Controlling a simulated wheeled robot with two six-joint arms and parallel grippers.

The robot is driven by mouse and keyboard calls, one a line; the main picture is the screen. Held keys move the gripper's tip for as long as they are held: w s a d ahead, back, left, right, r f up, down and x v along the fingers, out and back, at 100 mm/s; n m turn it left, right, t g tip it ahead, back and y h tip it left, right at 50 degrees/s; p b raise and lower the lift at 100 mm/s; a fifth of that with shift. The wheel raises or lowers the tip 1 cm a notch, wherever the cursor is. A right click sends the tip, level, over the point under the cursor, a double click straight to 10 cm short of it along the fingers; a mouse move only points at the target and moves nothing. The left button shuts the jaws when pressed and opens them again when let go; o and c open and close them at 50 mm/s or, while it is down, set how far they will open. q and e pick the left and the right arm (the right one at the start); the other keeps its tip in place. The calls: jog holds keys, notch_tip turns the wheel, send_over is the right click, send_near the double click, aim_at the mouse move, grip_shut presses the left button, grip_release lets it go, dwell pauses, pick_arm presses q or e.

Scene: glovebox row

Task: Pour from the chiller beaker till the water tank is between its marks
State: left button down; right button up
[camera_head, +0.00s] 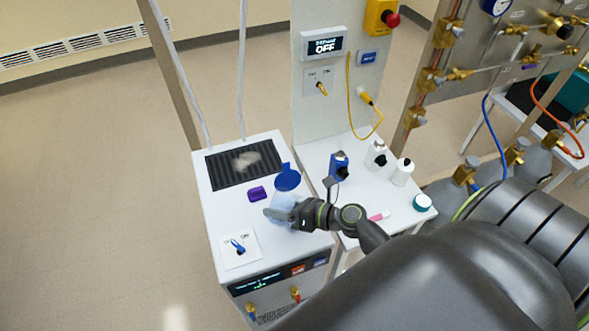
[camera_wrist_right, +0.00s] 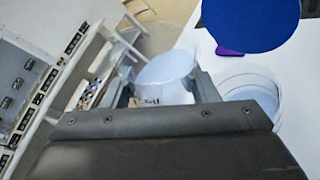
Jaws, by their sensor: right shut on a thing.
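My right gripper (camera_head: 282,213) is shut on a clear beaker (camera_wrist_right: 165,78) over the front part of the white chiller top (camera_head: 215,185). In the right wrist view the beaker sits between the two fingers (camera_wrist_right: 168,88). In that view the round tank opening (camera_wrist_right: 248,78) with a pale rim is just right of the beaker, partly hidden by the gripper. The blue round lid (camera_head: 287,180) stands open behind it and also shows in the wrist view (camera_wrist_right: 250,22). I cannot make out the water level or the marks. My left gripper is not in view.
A purple block (camera_head: 256,193) lies on the chiller top near the lid. A blue-handled switch (camera_head: 238,246) is at the front left. The floor at left is clear.

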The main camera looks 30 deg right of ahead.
jog(key=shift+w+d+r+m, duration=0.1)
jog(key=shift+d+r+m, duration=0.05)
jog(key=shift+d+m, duration=0.15)
dwell(0.6)
jog(key=shift+r+m+y+b, duration=0.45)
jog(key=shift+m+y+b, duration=0.05)
jog(key=shift+m+b, duration=0.15)
dwell(1.9)
jog(key=shift+f+m+t+y+b, duration=0.35)
jog(key=shift+m+b, duration=0.3)
jog(key=shift+b, duration=0.65)
dwell(1.1)
jog(key=shift+r+m+y+b, duration=0.3)
jog(key=shift+m+b, duration=0.2)
jog(key=shift+m, duration=0.1)
dwell(1.5)
